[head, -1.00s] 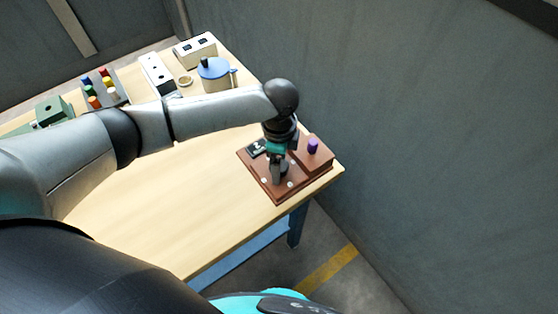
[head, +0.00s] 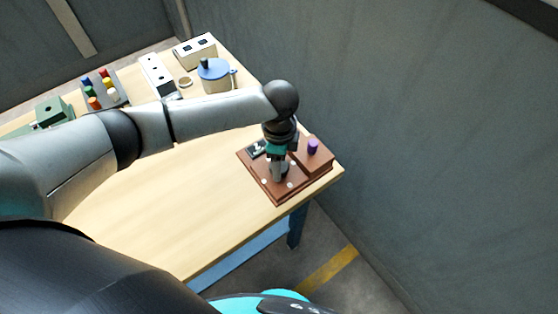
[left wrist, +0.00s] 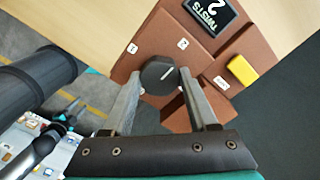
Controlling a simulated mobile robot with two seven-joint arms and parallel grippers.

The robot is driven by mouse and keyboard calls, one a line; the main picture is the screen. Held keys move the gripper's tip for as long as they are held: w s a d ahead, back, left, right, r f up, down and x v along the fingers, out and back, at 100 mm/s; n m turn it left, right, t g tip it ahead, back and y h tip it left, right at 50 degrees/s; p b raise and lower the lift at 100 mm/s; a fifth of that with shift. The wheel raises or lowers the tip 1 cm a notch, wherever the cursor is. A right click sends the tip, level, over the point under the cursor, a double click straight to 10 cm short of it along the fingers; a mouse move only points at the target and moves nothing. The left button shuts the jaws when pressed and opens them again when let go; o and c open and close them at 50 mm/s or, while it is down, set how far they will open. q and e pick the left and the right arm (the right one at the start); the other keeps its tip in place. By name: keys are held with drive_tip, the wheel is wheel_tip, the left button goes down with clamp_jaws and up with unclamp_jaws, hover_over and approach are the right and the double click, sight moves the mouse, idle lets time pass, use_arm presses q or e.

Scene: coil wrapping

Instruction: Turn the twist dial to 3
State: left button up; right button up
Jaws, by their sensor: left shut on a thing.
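A brown board (head: 262,178) sits at the table's right corner; it also shows in the left wrist view (left wrist: 158,32). On it is a dark round dial (left wrist: 158,74) with a pale pointer line. Small white labels (left wrist: 183,44) lie around the dial; their marks are too small to read surely. A black display (left wrist: 210,14) reads "TWISTS 2"; in the head view the display (head: 256,149) is partly covered by my arm. My left gripper (head: 279,172) is over the board. Its fingers, also in the left wrist view (left wrist: 161,76), are shut on the dial, one each side.
A purple knob (head: 312,146) stands on the board's raised part. A yellow block (left wrist: 242,69) shows on the board in the left wrist view. The table's middle is clear.

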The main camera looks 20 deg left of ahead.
use_arm(q)
drive_tip(key=shift+c, duration=0.4)
drive_tip(key=m+p, duration=0.2)
drive_tip(key=shift+r+m, duration=0.1)
drive_tip(key=shift+m, duration=0.3)
drive_tip(key=m+p, duration=0.1)
drive_tip(key=m, duration=0.3)
drive_tip(key=shift+m, duration=0.3)
drive_tip(key=m+p, duration=0.1)
drive_tip(key=m, duration=0.9)
drive_tip(key=shift+m, duration=0.4)
drive_tip(key=o, duration=1.4)
